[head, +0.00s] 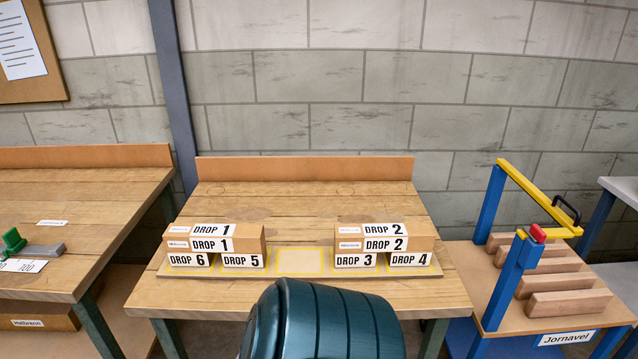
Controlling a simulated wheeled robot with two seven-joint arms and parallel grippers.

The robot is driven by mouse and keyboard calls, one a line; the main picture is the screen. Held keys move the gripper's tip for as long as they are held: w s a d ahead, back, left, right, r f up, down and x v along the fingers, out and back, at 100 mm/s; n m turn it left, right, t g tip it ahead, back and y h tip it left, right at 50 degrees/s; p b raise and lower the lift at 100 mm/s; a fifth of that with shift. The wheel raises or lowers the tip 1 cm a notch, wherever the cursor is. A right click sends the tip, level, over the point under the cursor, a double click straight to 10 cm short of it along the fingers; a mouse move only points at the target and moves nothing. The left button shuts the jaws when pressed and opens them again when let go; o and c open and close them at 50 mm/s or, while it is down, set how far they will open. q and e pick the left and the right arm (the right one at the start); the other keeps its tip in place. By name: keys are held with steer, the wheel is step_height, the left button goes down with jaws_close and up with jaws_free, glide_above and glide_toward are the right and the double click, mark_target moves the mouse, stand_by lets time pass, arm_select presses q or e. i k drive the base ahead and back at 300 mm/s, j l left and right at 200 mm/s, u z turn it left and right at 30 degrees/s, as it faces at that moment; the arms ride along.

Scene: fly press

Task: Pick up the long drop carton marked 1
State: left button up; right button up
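The long brown drop carton marked 1 (213,238) lies lengthwise at the left of the middle workbench. Its DROP 1 labels show on its top and front. It rests across two smaller cartons, the one marked 6 (190,260) at its left end and the one marked 5 (243,260) at its right end. A similar long carton marked 2 (385,238) lies to the right across the cartons marked 3 (356,260) and 4 (409,260). Neither of my grippers is in view, so nothing is seen touching the carton.
The cartons stand on a low board (299,271) with a bare yellow-outlined square between the stacks. The workbench (300,205) is clear behind them. A left bench (75,200) holds a green tool. A blue-and-yellow frame (508,240) with wooden blocks stands right.

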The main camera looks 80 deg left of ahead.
mark_target(177, 237)
steer(key=k+j+u, duration=0.1)
steer(key=u, duration=3.25)
